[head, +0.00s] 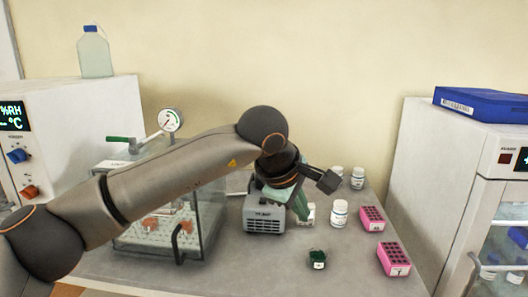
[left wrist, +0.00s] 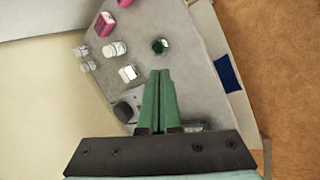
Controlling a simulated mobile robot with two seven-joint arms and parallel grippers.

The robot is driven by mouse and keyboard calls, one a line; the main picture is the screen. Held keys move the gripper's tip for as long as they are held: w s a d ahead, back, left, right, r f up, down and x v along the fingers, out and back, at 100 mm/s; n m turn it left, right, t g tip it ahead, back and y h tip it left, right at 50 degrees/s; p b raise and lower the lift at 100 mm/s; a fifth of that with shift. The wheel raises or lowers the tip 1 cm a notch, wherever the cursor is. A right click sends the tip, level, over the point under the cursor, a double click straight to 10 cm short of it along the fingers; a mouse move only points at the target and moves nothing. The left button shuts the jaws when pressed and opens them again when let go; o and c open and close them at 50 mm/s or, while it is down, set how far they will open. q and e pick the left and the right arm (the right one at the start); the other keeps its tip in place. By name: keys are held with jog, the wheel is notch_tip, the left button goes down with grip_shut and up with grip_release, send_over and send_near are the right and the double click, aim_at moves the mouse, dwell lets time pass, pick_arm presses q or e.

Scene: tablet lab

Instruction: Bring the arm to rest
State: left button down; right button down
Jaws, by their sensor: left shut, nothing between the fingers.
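My left arm reaches in from the left across the head view, and its left gripper (head: 302,208) points down above the bench (head: 330,270). In the left wrist view the two green fingers of the left gripper (left wrist: 160,75) lie together, shut and empty. In the head view the gripper hangs in front of a small grey device (head: 264,218) and hides part of it. A small white item (head: 308,212) is partly hidden behind the fingertips. My right gripper is not in view.
A glass chamber (head: 205,225) with a gauge stands left of the grey device. White bottles (head: 339,213), pink racks (head: 393,258) and a dark green item (head: 317,259) stand on the right. A white cabinet (head: 430,160) bounds the right side. The front bench between is clear.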

pick_arm(q)
jog(key=s+d+f+n+g+h, duration=0.3)
jog(key=s+d+g+h, duration=0.1)
jog(key=s+d+h, duration=0.15)
jog(key=s+d+f+n+g+h, duration=0.25)
jog(key=s+d+g+h, duration=0.2)
jog(key=s, duration=0.25)
jog(key=w+a+f+n+t+h, duration=0.2)
jog(key=w+a+n+t+h, duration=0.15)
jog(key=n+t, duration=0.6)
jog(key=w+a+f+n+t+h, duration=0.15)
jog(key=a+n+t, duration=0.35)
jog(key=n, duration=1)
jog(key=w+a+f+n+t+y, duration=0.1)
jog(key=a+f+n+t+y, duration=0.5)
jog(key=a+f+n+y, duration=0.55)
jog(key=s+a+f+n+g+y, duration=0.1)
jog(key=s+a+f+n, duration=0.3)
jog(key=f, duration=0.4)
jog(key=s+a+f+n+g+y, duration=0.2)
jog(key=s+a+f+n+g, duration=0.2)
jog(key=s+f+n, duration=0.3)
jog(key=s+a+f+n+g+y, duration=0.2)
jog(key=s+a+f+n, duration=0.3)
jog(key=s+f, duration=0.4)
jog(key=shift+a+f+n+g, duration=0.4)
jog(key=shift+f+n, duration=0.25)
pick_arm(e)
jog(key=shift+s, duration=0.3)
